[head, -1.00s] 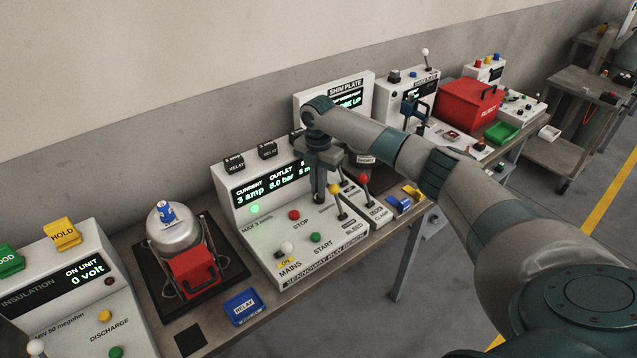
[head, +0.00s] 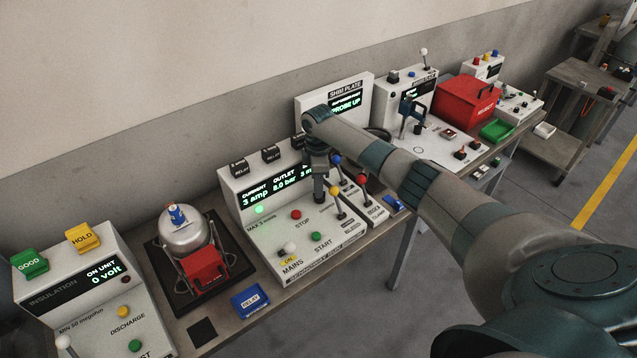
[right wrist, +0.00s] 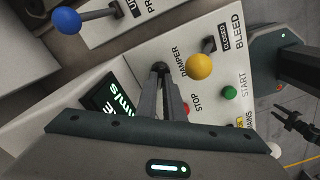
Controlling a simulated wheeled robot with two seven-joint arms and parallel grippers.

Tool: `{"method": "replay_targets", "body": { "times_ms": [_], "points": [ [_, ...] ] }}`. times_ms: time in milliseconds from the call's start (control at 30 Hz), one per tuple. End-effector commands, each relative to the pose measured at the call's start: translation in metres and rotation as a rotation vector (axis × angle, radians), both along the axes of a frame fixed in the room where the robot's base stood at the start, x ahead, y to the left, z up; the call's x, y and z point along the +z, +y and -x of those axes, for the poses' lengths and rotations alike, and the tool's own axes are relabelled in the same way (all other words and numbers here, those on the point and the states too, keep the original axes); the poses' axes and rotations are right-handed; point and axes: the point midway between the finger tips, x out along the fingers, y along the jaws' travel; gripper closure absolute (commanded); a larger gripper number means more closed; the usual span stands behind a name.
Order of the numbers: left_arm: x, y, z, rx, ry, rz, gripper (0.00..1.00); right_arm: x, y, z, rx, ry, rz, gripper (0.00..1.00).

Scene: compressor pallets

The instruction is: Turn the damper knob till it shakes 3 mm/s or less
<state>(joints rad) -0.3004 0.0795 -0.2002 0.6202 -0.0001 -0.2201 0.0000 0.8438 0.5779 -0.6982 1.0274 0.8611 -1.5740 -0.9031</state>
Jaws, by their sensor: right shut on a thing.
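The white run bench panel (head: 283,235) has a display reading 3 amp and 8.0 bar. Its shake reading is partly covered, and I cannot read the figure surely. A green lamp (head: 259,209) is lit above the "MAX 3 mm/s" label. My right gripper (head: 319,197) points down at the panel, right of the red stop button. In the right wrist view its fingers are shut on the dark damper knob (right wrist: 161,68), beside the word DAMPER. The head view hides the knob.
The yellow-topped bleed lever (right wrist: 199,66) stands close beside my right fingers. Blue-topped (head: 336,160) and red-topped (head: 362,180) levers are just right. A compressor (head: 185,234) stands on a black mat at left. A blue relay tray (head: 250,302) lies at the bench front.

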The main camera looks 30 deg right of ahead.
Motion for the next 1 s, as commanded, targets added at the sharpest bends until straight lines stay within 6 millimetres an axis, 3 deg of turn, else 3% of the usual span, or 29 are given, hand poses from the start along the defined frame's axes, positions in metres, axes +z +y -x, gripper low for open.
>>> {"method": "replay_targets", "body": {
  "times_ms": [300, 733, 800, 1000],
  "points": [
    [0.0099, -0.0001, -0.0001, -0.001, 0.0, 0.0, 0.56, 0.0013, -0.0007, -0.001, -0.121, -0.001, 0.0, 1.0],
    [0.0101, 0.0, -0.0003, 0.0, 0.0, 0.0, 0.56, 0.001, -0.0008, -0.0015, -0.133, -0.003, 0.001, 1.0],
    [0.0101, 0.0, -0.0003, 0.0, 0.0, 0.0, 0.56, 0.001, -0.0008, -0.0015, -0.133, -0.003, 0.001, 0.84],
    [0.01, 0.0001, -0.0003, 0.0, 0.0, 0.0, 0.56, 0.0006, -0.0007, -0.0011, -0.132, -0.002, 0.0, 0.84]
  ]
}}
